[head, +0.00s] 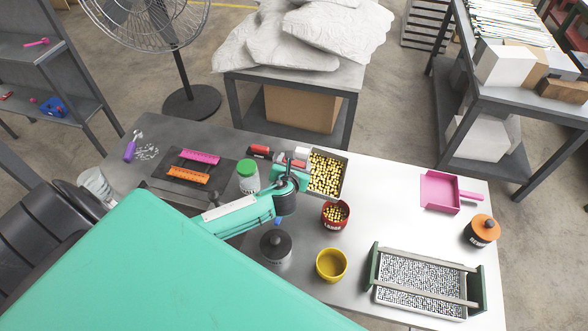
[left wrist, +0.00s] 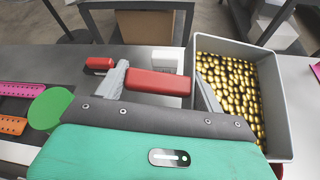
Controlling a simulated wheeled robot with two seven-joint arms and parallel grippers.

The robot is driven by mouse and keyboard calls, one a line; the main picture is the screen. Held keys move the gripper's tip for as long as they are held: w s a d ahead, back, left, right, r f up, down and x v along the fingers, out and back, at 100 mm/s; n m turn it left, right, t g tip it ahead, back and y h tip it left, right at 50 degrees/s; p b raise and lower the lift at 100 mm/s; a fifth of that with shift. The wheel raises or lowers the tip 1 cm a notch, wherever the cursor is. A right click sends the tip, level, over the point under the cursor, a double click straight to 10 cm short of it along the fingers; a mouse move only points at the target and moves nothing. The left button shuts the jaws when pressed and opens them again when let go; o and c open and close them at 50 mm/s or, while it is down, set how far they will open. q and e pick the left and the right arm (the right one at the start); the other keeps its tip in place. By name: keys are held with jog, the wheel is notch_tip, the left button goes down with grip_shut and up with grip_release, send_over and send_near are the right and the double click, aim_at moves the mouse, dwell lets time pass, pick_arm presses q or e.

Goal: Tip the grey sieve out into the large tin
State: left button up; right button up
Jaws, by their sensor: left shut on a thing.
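The grey sieve (head: 345,178) is a square-walled box of gold pieces near the table's back edge. It looks level in the left wrist view (left wrist: 277,110); I cannot tell if it touches the table. My left gripper (head: 292,166) is shut on its red handle (left wrist: 157,82), just left of the box. A red tin (head: 335,226) with gold and dark pieces stands in front of the sieve. A yellow tin (head: 331,272) stands nearer me, with no pieces visible in it. I cannot tell which is the large tin. My right gripper is out of view.
A green-lidded jar (head: 248,183) and a dark-lidded container (head: 275,246) stand close to my left arm. A green-ended rack (head: 373,268) with a filled tray, an orange container (head: 482,231) and a pink dustpan (head: 439,190) are at right. The table between tins and dustpan is clear.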

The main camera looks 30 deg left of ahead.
pick_arm(q)
jog(key=d+r+m+t+y+b, duration=0.1)
jog(key=r+b, duration=0.1)
jog(key=b, duration=0.1)
jog(key=s+d+r+m+t+y+b, duration=0.1)
jog(key=d+r+t+b, duration=0.1)
jog(key=b, duration=0.2)
jog(key=s+d+r+m+t+y+b, duration=0.1)
jog(key=r+t+b, duration=0.1)
jog(key=b, duration=0.1)
jog(key=shift+s+d+r+m+b, duration=0.2)
jog(key=shift+r+m+b, duration=0.1)
jog(key=shift+b, duration=0.1)
jog(key=s+d+r+m+t+h+b, duration=0.1)
jog(key=s+d+m+t+h+b, duration=0.1)
jog(key=s+d+m+t+b, duration=0.1)
jog(key=s+d+m+t+h+b, duration=0.1)
jog(key=s+d+m+t+b, duration=0.2)
jog(key=d+m, duration=0.4)
jog(key=d+t+b, duration=0.1)
jog(key=t, duration=0.1)
jog(key=shift+s+d+r+m+t+h, duration=0.15)
jog(key=shift+r+m+t+h, duration=0.15)
jog(key=shift+r+t+h, duration=0.1)
dwell(0.7)
dwell(0.5)
